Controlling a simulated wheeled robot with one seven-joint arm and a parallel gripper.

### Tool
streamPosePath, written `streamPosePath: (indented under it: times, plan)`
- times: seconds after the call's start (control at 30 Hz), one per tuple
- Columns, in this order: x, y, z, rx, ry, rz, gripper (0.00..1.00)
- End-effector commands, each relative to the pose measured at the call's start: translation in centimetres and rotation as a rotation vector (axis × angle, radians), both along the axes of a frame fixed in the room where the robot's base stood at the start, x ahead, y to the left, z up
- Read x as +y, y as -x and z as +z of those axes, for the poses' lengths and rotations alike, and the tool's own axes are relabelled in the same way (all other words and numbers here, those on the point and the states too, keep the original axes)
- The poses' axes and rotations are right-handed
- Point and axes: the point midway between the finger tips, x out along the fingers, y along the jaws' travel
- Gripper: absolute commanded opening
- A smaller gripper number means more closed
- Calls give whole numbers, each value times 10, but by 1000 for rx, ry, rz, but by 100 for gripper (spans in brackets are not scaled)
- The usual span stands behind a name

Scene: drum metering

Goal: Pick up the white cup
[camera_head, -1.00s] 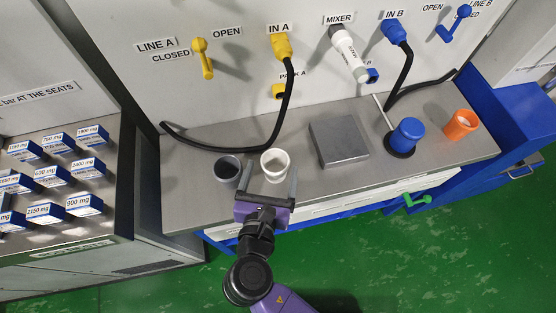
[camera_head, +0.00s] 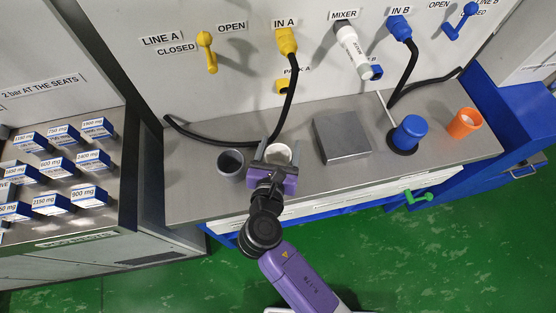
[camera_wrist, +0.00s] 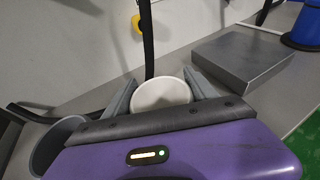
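The white cup (camera_head: 279,153) stands on the grey counter, partly hidden by my gripper in the head view. My gripper (camera_head: 274,148) reaches over the counter with its two grey fingers apart, one on each side of the cup. In the wrist view the white cup (camera_wrist: 161,93) shows its rim and upper wall between the fingers of my gripper (camera_wrist: 163,90). The right finger looks close to the cup; whether either finger touches it cannot be told.
A dark grey cup (camera_head: 231,163) stands just left of the white cup. A grey metal block (camera_head: 342,137) lies to the right, then a blue cup-like part (camera_head: 409,133) and an orange cup (camera_head: 464,123). A black hose (camera_head: 290,95) hangs behind.

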Motion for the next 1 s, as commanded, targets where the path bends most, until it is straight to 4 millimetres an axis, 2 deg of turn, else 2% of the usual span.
streamPosePath:
  times: [0.03,0.2,0.23,0.47,0.67,0.87,1.0]
  plan:
    - [0,0,0,0,0,0,55]
    - [0,0,0,0,0,0,21]
    - [0,0,0,0,0,0,18]
    - [0,0,1,0,0,0,18]
    - [0,0,12,-1,-1,-2,18]
    - [0,0,46,-4,-4,-2,18]
    - [-1,0,83,-4,-6,-3,18]
